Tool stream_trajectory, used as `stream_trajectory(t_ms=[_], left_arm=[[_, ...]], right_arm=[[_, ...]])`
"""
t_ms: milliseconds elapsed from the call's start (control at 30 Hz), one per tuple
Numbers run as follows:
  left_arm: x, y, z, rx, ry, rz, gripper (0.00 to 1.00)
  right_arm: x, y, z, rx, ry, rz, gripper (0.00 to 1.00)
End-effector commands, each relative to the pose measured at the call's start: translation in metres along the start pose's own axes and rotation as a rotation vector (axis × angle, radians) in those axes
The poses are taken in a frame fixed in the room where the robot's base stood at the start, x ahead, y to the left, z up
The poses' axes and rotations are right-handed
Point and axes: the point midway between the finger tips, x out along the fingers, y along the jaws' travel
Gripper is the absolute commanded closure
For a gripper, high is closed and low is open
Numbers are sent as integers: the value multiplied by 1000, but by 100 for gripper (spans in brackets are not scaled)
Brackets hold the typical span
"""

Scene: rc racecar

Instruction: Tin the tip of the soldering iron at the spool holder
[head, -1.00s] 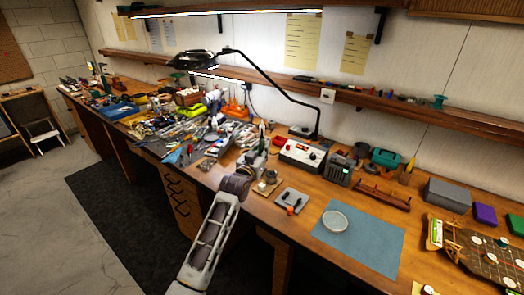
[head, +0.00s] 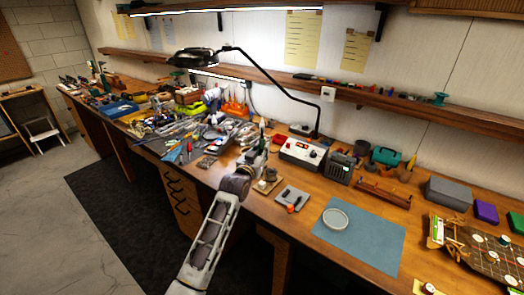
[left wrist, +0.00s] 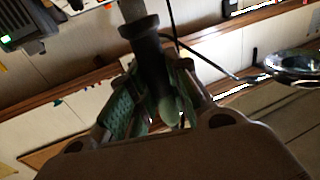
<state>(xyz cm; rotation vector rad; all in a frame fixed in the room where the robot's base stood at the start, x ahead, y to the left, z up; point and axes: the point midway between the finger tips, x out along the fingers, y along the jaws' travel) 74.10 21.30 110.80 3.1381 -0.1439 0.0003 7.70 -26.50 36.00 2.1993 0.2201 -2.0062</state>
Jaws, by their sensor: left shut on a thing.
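My left gripper (head: 258,158) is over the bench's front part, left of the white-fronted station. In the left wrist view its green-padded fingers (left wrist: 155,100) are shut around the dark handle of the soldering iron (left wrist: 150,50). A wide collar shows above the fingers, and a dark cable runs behind the handle. The iron's tip cannot be made out in either view. I cannot clearly identify the spool holder; a small wooden block with little items (head: 266,185) sits just right of the gripper. A green spool (head: 440,99) stands on the wall shelf. My right gripper is out of view.
A white-fronted station (head: 300,152) and a grey meter (head: 338,168) stand behind and right. A grey pad (head: 292,197) and a blue mat with a round dish (head: 360,245) lie rightward. Crowded tools (head: 190,140) fill the left. A lamp arm (head: 280,87) reaches overhead.

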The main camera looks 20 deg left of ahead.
Motion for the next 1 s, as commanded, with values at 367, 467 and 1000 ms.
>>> stream_trajectory(t_ms=[367, 467, 1000], left_arm=[[0, 0, 4, 0, 0, 0, 100], [0, 0, 6, 0, 0, 0, 100], [0, 0, 9, 0, 0, 0, 100]], right_arm=[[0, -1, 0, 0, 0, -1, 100], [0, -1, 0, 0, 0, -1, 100], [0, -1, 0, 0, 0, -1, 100]])
